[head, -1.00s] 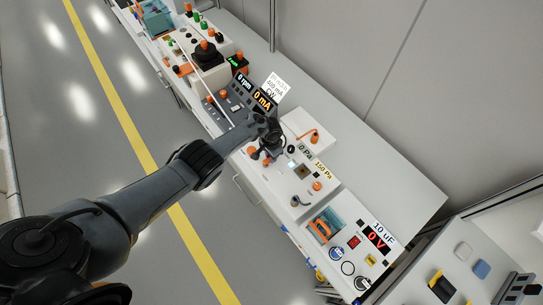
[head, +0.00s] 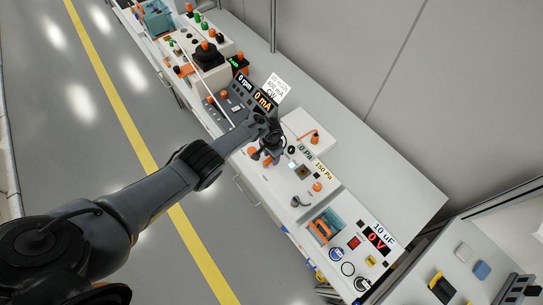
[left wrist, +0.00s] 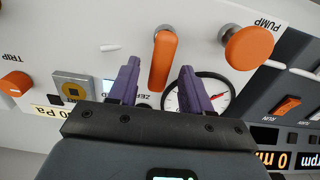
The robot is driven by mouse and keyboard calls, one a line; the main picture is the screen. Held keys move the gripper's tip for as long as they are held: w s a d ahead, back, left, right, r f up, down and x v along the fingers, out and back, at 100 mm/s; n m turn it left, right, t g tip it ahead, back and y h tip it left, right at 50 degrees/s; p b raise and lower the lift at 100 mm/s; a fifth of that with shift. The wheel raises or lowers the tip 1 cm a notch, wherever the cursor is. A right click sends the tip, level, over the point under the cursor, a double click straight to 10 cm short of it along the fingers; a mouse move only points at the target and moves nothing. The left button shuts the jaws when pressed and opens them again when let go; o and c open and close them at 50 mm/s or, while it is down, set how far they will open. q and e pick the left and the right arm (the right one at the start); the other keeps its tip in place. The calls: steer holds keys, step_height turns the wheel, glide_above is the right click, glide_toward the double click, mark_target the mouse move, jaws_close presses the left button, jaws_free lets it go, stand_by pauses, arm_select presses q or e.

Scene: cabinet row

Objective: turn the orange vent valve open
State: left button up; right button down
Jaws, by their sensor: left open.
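The orange vent valve handle (left wrist: 163,62) is a long lever on a white panel in the left wrist view. It points roughly up and down in that picture, slightly tilted. My left gripper (left wrist: 160,68) is open, with its two purple fingers on either side of the lever and a visible gap on each side. In the head view my left gripper (head: 271,146) is over the white panel, beside the gauge (head: 291,150), and the arm hides part of the valve area. My right gripper is in neither view.
A round orange pump knob (left wrist: 250,47) stands close to the right finger in the left wrist view. An orange trip knob (left wrist: 15,84) is at the left. The dark panel with the mA display (head: 263,100) adjoins. A unit with a red voltage display (head: 377,238) is nearer.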

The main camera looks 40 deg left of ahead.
arm_select(q)
step_height(320, 180, up, 11)
steer(key=p, duration=0.6)
steer(key=shift+f, duration=0.15)
